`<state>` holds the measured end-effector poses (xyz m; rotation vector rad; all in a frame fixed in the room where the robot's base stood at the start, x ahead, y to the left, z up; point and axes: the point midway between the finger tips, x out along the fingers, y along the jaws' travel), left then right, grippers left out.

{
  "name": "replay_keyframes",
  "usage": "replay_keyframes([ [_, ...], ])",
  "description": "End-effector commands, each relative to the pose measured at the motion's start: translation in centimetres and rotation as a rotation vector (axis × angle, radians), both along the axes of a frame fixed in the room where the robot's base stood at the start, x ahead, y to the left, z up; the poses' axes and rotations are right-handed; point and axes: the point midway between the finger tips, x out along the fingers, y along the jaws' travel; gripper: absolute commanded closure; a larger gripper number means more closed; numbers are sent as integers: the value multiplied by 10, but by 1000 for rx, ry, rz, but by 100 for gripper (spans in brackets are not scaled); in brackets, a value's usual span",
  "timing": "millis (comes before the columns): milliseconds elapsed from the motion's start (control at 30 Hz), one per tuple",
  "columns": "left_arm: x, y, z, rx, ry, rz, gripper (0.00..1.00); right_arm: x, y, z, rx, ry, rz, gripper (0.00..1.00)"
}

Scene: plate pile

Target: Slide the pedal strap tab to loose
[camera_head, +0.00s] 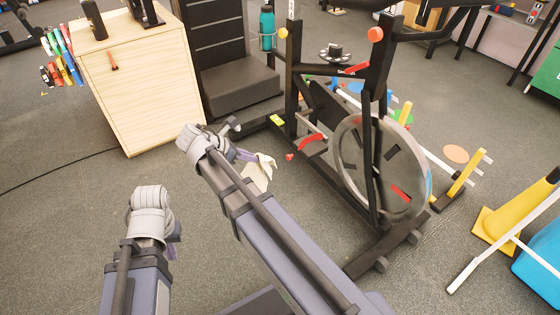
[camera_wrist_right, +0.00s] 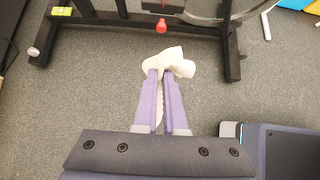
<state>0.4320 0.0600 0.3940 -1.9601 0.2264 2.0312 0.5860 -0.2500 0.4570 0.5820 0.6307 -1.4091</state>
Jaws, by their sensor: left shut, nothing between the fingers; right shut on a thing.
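The exercise bike (camera_head: 375,150) stands right of centre with its large flywheel facing me. A curved red piece (camera_head: 312,141) shows low on its frame, with a small red knob (camera_head: 290,157) near it. A red knob also shows in the right wrist view (camera_wrist_right: 161,25). I cannot tell which part is the pedal strap tab. My right gripper (camera_wrist_right: 164,72) is shut on a crumpled white cloth (camera_wrist_right: 178,60); the cloth also shows in the head view (camera_head: 260,172), above the floor beside the bike. My left gripper (camera_head: 173,238) is shut and empty, mostly hidden behind its wrist.
A wooden cabinet (camera_head: 140,85) stands at the upper left, with a dark bench (camera_head: 238,92) and teal bottle (camera_head: 267,28) right of it. A yellow block (camera_head: 277,120) lies by the bike's foot bar. Hurdles (camera_head: 466,175) stand at right. The floor left of the bike is clear.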

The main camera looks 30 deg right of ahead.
Motion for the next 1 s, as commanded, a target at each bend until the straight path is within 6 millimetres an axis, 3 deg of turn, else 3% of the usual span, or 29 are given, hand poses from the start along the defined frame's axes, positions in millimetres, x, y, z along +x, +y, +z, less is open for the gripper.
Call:
replay_keyframes([
  [267,0,0,-15,0,-1,0,100,0,-11,-15,0,1,-2,100],
  [733,1,0,-78,-1,-4,0,100,5,-72,-78,1,-1,-2,100],
  [1000,1,0,-70,-1,-4,0,100,8,-104,-71,1,-1,-2,100],
])
